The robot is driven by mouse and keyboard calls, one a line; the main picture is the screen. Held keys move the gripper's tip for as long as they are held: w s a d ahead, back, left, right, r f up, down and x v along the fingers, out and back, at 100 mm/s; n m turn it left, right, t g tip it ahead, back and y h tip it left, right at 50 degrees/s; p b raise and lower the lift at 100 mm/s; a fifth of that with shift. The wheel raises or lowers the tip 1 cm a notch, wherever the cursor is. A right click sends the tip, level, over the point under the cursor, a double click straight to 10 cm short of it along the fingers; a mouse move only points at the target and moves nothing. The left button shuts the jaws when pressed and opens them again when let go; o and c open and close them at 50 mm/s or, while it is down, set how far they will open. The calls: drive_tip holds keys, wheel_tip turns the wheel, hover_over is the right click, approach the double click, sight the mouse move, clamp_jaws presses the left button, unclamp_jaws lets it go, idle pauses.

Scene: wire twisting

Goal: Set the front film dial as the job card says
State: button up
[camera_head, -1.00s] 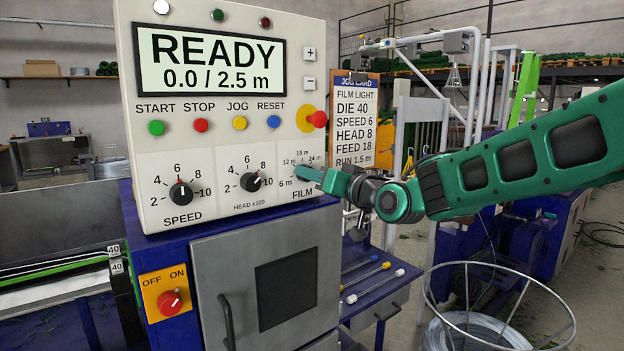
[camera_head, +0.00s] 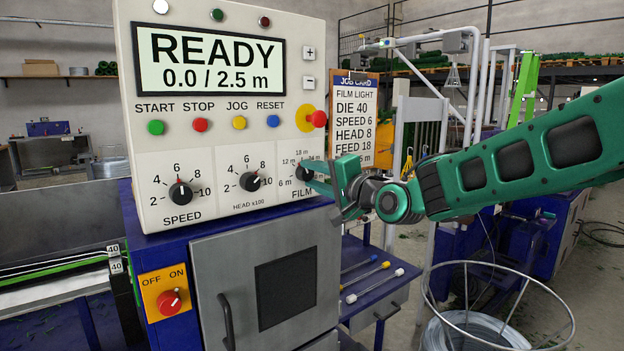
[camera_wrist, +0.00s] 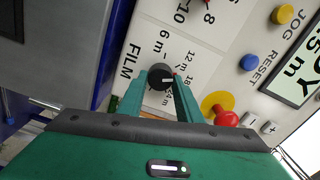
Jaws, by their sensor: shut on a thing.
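The front film dial is a black knob (camera_head: 305,173) at the lower right of the white control panel (camera_head: 225,215), with 6 m, 12 m, 18 m and 24 m marks around it. My gripper (camera_head: 312,182) reaches it from the right. In the wrist view, the green fingers of my gripper (camera_wrist: 158,92) sit on either side of the film knob (camera_wrist: 158,74) and are shut on it.
The speed dial (camera_head: 180,194) points near 6 and the head dial (camera_head: 250,182) near 8. The display (camera_head: 210,64) reads READY 0.0 / 2.5 m. A red mushroom button (camera_head: 319,119) sits just above the film dial. A wire basket (camera_head: 500,305) stands lower right.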

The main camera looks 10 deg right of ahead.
drive_tip(key=shift+w+d+f+m, duration=0.1)
drive_tip(key=shift+d+f+m, duration=0.1)
drive_tip(key=shift+m, duration=1)
drive_tip(key=shift+w+d+f+m, duration=0.1)
drive_tip(key=shift+d+m, duration=0.05)
drive_tip(key=shift+m, duration=1.05)
drive_tip(key=o, duration=1)
drive_tip(key=shift+s+a, duration=0.15)
drive_tip(key=shift+s+r, duration=0.1)
drive_tip(key=v, duration=1)
drive_tip(key=shift+s+d, duration=0.15)
drive_tip(key=shift+d, duration=0.1)
